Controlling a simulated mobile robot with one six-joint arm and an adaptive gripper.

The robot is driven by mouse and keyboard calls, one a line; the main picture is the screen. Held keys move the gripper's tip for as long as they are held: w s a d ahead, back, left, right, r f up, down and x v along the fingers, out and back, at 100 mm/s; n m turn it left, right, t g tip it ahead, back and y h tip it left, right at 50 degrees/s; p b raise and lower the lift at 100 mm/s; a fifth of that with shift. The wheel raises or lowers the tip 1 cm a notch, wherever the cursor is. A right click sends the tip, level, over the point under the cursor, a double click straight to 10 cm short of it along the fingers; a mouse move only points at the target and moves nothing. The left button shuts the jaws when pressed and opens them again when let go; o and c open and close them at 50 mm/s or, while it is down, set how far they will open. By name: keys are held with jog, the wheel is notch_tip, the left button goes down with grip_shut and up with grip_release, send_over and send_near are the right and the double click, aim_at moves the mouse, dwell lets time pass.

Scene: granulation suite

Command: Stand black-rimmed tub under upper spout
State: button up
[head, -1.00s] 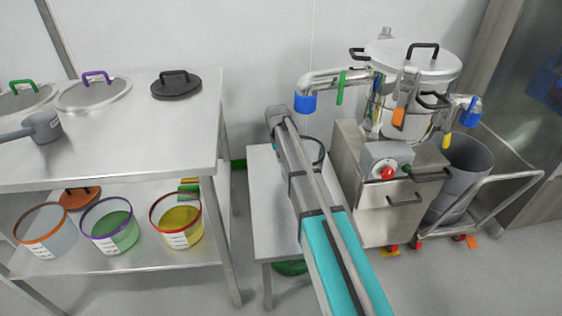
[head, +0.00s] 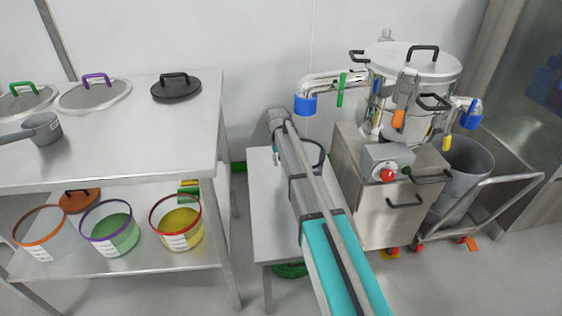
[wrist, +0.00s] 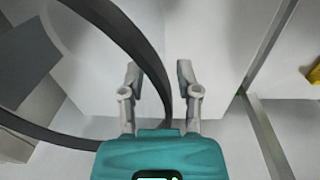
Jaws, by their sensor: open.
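The black-rimmed tub shows in the head view as a dark rim arc (head: 320,148) on the small steel table (head: 262,222); my arm hides most of it. The rim appears below the upper spout (head: 305,104), a bent steel pipe with a blue end; I cannot tell whether it is centred beneath it. In the wrist view the black rim (wrist: 150,62) sweeps from the upper middle down between the fingers and on to the left. My gripper (wrist: 158,78) is open, with a finger on each side of the rim. The fingertips are hidden in the head view.
The steel machine (head: 390,205) with its lidded vessel (head: 412,62) stands right of the small table. A grey bin (head: 467,165) stands on a trolley beyond it. A larger table (head: 130,135) at left holds lids, a scoop and, on its lower shelf, coloured tubs.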

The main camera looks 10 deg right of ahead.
jog(key=shift+r, duration=0.15)
notch_tip(320, 180, up, 12)
jog(key=p, duration=1.2)
jog(key=shift+a, duration=0.35)
jog(key=shift+s, duration=0.1)
dwell(0.3)
jog(key=s+d, duration=0.2)
jog(key=s, duration=1.2)
jog(key=s+d, duration=0.3)
jog(key=s, duration=1.2)
jog(key=shift+s+d+y, duration=0.15)
jog(key=shift+d+y, duration=0.1)
jog(key=shift+y, duration=0.15)
jog(key=shift+o, duration=1.1)
